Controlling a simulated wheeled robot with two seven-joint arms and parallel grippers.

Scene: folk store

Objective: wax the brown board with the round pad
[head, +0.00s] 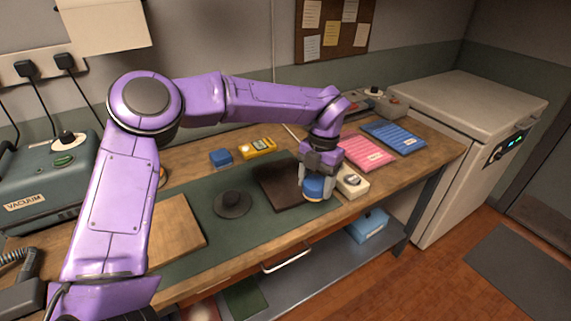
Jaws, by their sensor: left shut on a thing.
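The dark brown board (271,184) lies flat on a green mat (196,253) on the workbench. My left gripper (317,170) points down at the board's right end. It is shut on a round blue pad (314,188) with a pale orange lower edge. The pad is over or on the board's right end; I cannot tell whether it touches. The gripper and pad hide part of that end. My right gripper is not in view.
A black knobbed disc (232,204) sits left of the board, and a tan board (180,230) lies further left. Behind are a blue block (221,157) and a yellow meter (258,147). A pale box (352,181) stands close right of the pad.

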